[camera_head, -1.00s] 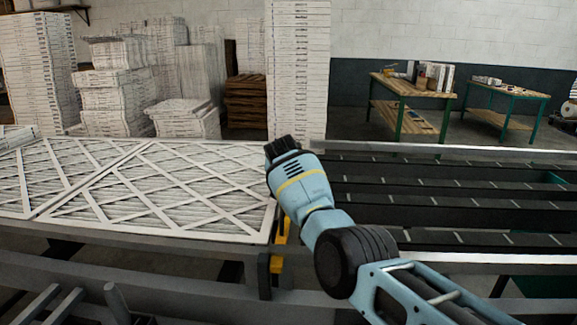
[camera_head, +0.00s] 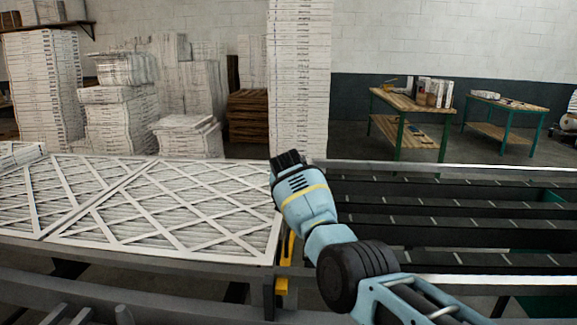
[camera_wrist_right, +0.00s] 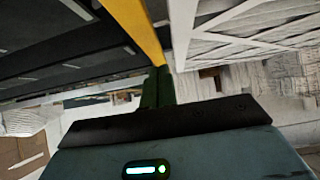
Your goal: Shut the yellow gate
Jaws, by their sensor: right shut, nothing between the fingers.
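The yellow gate (camera_head: 285,262) shows as a narrow yellow strip at the gap between the filter table and the dark roller conveyor. My right arm hides much of it in the head view. In the right wrist view it is a long yellow bar (camera_wrist_right: 138,30) running from the top edge down to my fingers. My right gripper (camera_head: 286,158) is over this gap, beside the filters' right edge. It is shut and empty, and its dark fingers (camera_wrist_right: 158,88) are close to the bar's end. I cannot tell whether they touch it. My left gripper is not in view.
Framed white filters (camera_head: 170,205) lie flat on the table to the left. The roller conveyor (camera_head: 450,215) on the right is bare, with a metal rail (camera_head: 450,168) along its far side. Tall stacks of boxed filters (camera_head: 300,80) and workbenches (camera_head: 410,100) stand behind.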

